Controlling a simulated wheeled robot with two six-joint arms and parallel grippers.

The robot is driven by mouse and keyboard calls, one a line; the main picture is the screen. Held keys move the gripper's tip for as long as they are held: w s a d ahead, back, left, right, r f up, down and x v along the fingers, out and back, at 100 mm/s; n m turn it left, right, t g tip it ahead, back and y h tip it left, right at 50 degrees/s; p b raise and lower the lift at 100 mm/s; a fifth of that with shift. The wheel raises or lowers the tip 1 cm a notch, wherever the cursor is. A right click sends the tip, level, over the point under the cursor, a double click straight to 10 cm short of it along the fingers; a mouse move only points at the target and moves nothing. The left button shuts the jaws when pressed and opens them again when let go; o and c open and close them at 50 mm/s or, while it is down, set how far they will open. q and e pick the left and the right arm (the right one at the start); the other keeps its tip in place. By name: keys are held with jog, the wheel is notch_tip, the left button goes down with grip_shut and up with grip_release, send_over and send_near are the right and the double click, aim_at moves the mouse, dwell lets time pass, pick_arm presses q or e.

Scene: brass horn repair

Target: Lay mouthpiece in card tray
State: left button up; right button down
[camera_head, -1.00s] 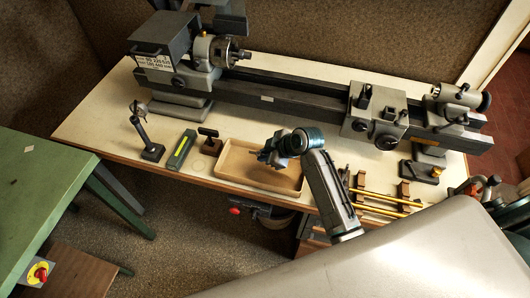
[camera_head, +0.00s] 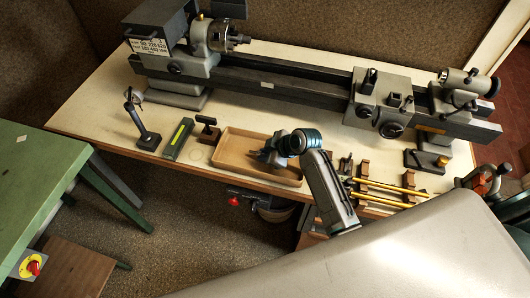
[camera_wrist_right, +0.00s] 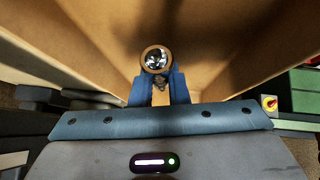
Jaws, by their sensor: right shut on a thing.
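The card tray (camera_head: 232,146) is a shallow tan box on the near side of the bench. My right gripper (camera_head: 272,156) is over its right part, seen small and partly behind my own wrist in the head view. In the right wrist view, the blue fingers of my right gripper (camera_wrist_right: 159,88) are shut on the mouthpiece (camera_wrist_right: 156,59). Its round brass-coloured rim and shiny cup face the camera. Tan card walls surround it; I cannot tell whether it touches the tray floor. My left gripper is not in view.
A grey lathe (camera_head: 290,83) runs along the back of the bench. Brass rods on wooden rests (camera_head: 390,188) lie to the right.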

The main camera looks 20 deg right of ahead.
jog(key=shift+f, duration=0.25)
jog(key=c, duration=1.3)
grip_release()
jog(key=shift+o, duration=0.3)
jog(key=o, duration=0.4)
jog(key=shift+s, duration=0.1)
jog(key=shift+c, duration=0.2)
jog(key=shift+o, duration=0.4)
jog(key=shift+f, duration=0.1)
jog(key=shift+s+f, duration=0.1)
jog(key=shift+s, duration=0.05)
